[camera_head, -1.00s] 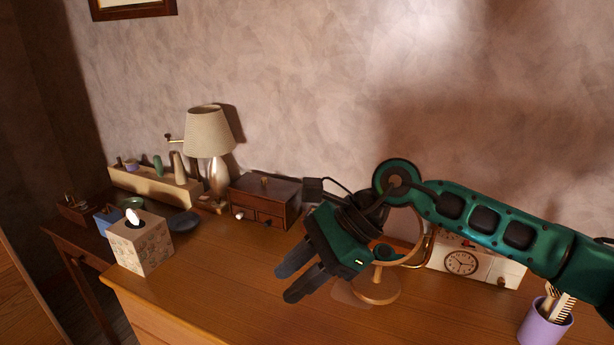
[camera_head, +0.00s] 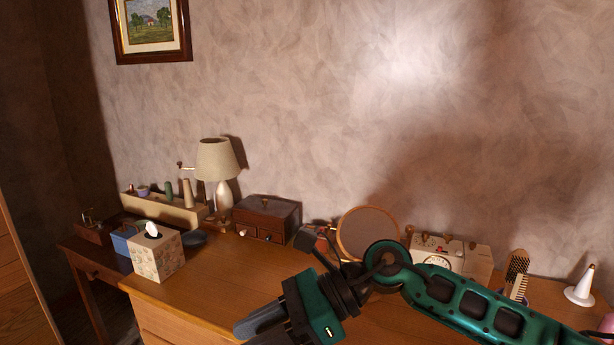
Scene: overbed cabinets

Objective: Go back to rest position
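My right gripper (camera_head: 262,331) hangs low in the head view, at the bottom centre in front of the desk. Its two dark fingers point left and down and look slightly apart, with nothing seen between them; the lower finger is cut by the picture's bottom edge. My green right arm reaches in from the lower right. My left gripper is not in view.
The wooden desk (camera_head: 205,290) holds a tissue box (camera_head: 157,256), lamp (camera_head: 217,160), small drawer chest (camera_head: 268,217), round mirror (camera_head: 367,232) and a clock box (camera_head: 465,258). A white cone (camera_head: 581,290) stands far right. A framed picture (camera_head: 151,28) hangs on the wall.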

